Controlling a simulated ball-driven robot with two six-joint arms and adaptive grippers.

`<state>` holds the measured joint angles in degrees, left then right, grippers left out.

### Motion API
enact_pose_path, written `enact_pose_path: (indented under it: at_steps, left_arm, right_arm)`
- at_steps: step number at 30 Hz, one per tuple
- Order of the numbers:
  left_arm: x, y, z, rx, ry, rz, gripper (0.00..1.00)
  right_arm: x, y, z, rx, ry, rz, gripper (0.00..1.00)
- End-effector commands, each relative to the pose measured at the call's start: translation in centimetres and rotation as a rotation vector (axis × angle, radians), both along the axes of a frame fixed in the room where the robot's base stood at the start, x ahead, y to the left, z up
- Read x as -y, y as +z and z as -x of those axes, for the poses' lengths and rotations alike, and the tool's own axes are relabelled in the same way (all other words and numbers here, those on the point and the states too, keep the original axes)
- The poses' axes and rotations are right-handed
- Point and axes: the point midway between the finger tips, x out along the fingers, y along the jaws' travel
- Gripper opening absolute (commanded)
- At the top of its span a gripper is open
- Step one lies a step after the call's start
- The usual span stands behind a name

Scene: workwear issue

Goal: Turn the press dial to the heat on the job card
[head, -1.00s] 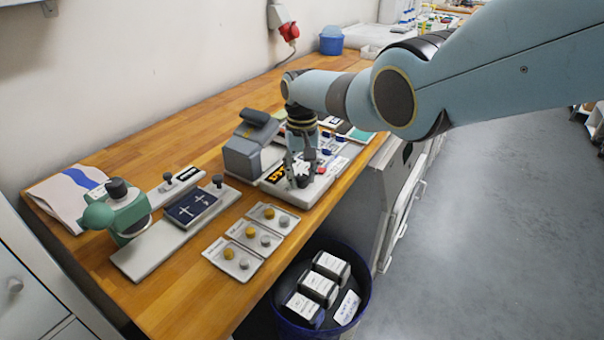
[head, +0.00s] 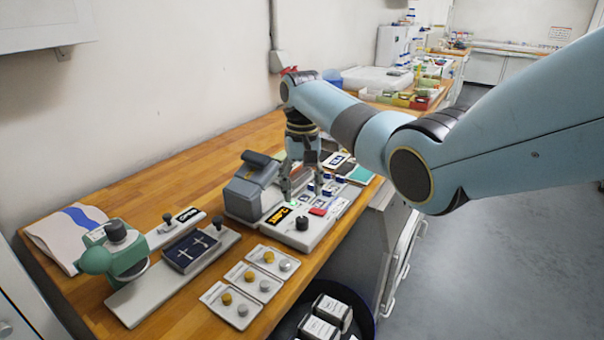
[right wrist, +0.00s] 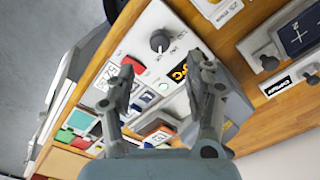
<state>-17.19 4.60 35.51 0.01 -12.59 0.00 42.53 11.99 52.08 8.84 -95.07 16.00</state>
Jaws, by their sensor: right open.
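The heat press (head: 250,190) is a grey unit on a white base with a lit orange display (head: 278,214) and a black dial (head: 302,223). My right gripper (head: 303,194) is open and empty, above and behind the dial, apart from it. In the right wrist view the dial (right wrist: 160,40) shows just beyond the open fingers (right wrist: 164,64), with small markings around it. The display (right wrist: 178,72) there is partly legible at best. Printed cards (right wrist: 104,76) lie beside the base; I cannot tell which is the job card. My left gripper is out of view.
A green press (head: 118,250) with a dark plate (head: 190,250) stands at the left. Several cards with round buttons (head: 242,278) lie in front. A dark bin (head: 362,310) with boxes stands below the bench edge. Bare wood (head: 160,185) is free behind.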

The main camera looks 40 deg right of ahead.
Motion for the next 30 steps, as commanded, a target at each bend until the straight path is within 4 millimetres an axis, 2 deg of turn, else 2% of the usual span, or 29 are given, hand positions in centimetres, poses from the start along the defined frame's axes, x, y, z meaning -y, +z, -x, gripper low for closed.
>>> enact_pose_path:
  at_steps: [3, 10, 25, 28, 30]
  left_arm:
    - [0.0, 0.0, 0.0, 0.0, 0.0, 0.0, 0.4]
    - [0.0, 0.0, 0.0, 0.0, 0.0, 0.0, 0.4]
    - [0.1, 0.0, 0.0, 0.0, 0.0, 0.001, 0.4]
    - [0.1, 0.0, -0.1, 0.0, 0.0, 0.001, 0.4]
    - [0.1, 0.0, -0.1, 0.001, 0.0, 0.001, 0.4]
  right_arm:
    - [0.0, 2.1, -0.1, 0.003, -0.001, 0.001, 0.53]
    - [0.0, 3.6, 0.0, -0.001, -0.001, 0.0, 0.53]
    - [0.0, 3.6, 0.0, 0.0, 0.0, 0.0, 0.53]
    - [-0.2, 2.6, 0.7, 0.004, 0.015, 0.008, 0.53]
    - [-0.6, 1.1, 2.1, 0.016, 0.044, 0.022, 0.53]
